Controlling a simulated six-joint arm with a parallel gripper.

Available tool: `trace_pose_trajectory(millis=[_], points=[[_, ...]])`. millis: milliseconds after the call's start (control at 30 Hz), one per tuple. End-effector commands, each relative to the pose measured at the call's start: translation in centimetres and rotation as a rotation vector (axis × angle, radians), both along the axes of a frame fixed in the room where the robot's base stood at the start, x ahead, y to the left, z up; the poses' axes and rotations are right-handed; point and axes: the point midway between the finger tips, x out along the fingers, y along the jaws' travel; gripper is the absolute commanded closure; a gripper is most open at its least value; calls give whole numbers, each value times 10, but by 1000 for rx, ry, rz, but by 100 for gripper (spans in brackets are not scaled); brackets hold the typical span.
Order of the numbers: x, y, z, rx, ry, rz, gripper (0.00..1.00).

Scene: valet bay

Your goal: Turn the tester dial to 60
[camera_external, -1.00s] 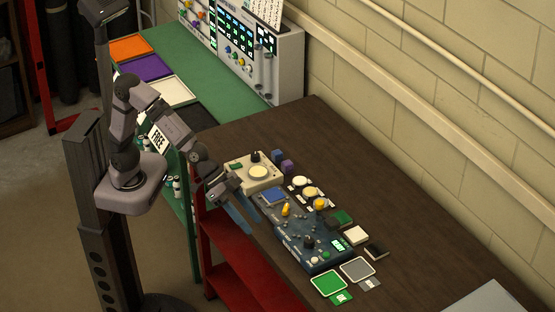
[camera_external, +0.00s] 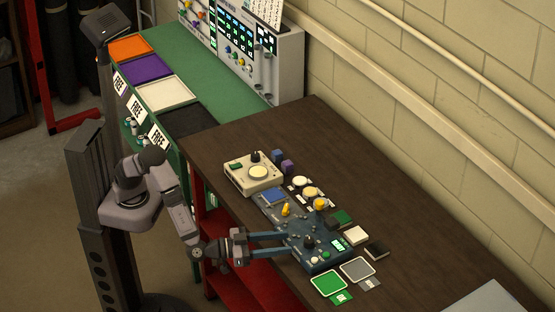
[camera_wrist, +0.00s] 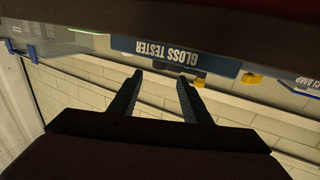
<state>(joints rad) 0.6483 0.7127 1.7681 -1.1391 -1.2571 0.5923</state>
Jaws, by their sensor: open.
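The blue tester panel (camera_external: 290,222) lies on the brown bench, with a dark round dial (camera_external: 309,242) near its front end. A small lit green display (camera_external: 338,245) is beside the dial; I cannot read it or the dial setting. My gripper (camera_external: 287,243) is level and open, its two blue fingers pointing right, with their tips just left of the dial. Whether they touch the panel I cannot tell. In the wrist view the fingers (camera_wrist: 161,76) are apart with nothing between them, below an upside-down "GLOSS TESTER" label (camera_wrist: 175,52). The dial is not clear there.
A green tray (camera_external: 329,283) and a grey tray (camera_external: 358,270) lie at the front.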

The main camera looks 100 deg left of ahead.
Motion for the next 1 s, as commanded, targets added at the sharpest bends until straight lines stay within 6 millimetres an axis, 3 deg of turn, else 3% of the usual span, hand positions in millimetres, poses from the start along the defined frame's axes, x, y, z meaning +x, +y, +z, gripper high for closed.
trace_pose_trajectory(millis=[267,700,1000], points=[[8,4,-1,-1,1,0,56],[57,24,0,-1,0,0,56],[68,28,-1,0,1,-2,56]])
